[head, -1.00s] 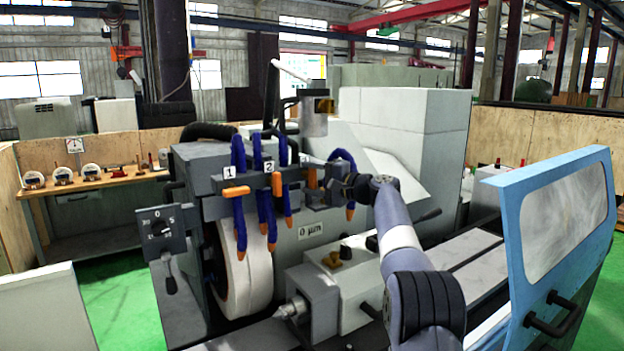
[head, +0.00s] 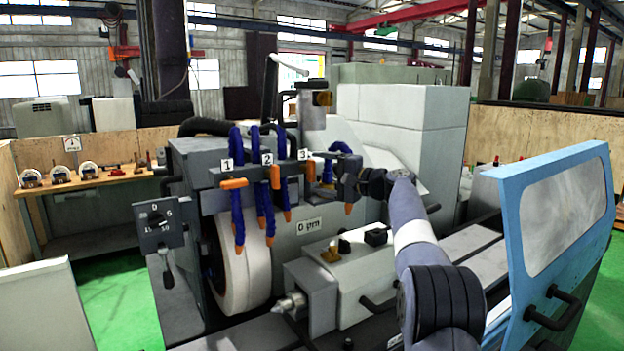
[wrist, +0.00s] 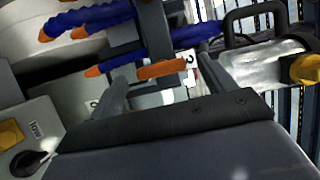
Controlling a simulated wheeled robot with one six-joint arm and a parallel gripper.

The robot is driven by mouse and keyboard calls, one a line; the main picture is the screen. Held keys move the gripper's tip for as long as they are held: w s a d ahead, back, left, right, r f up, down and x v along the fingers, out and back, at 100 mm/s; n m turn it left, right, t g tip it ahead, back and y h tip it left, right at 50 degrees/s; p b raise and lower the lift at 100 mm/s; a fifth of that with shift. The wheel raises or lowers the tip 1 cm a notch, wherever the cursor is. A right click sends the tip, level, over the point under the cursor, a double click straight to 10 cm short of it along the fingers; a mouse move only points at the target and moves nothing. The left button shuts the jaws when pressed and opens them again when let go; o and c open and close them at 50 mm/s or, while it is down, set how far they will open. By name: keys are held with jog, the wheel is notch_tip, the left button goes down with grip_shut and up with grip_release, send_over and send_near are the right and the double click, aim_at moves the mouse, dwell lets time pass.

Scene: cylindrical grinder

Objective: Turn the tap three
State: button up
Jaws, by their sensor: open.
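Tap three is an orange handle (head: 310,172) under the label 3 (head: 305,154) on the grey bar of the grinder. It points up and down in the head view. In the wrist view its orange handle (wrist: 160,70) lies between my fingertips, with the numbered label (wrist: 190,62) beside it. My gripper (head: 326,184) is open, just right of the tap in the head view. In the wrist view my gripper (wrist: 162,72) has one finger on each side of the handle, with space between. I cannot tell whether either finger touches it.
Tap one (head: 234,184) lies sideways and tap two (head: 275,177) is upright, both to the left. Blue hoses (head: 237,210) with orange tips hang close by. The grinding wheel (head: 243,265) is below. A blue door (head: 515,230) stands at the right.

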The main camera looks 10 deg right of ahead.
aim_at(314, 171)
jog(key=b+v, duration=0.2)
jog(key=v, duration=0.5)
jog(key=p+x, duration=0.4)
jog(key=x, duration=0.6)
jog(key=shift+a+r+p, duration=0.1)
jog(key=shift+p, duration=0.25)
jog(key=shift+w+a, duration=0.25)
jog(key=shift+w, duration=0.15)
jog(key=shift+s, duration=0.1)
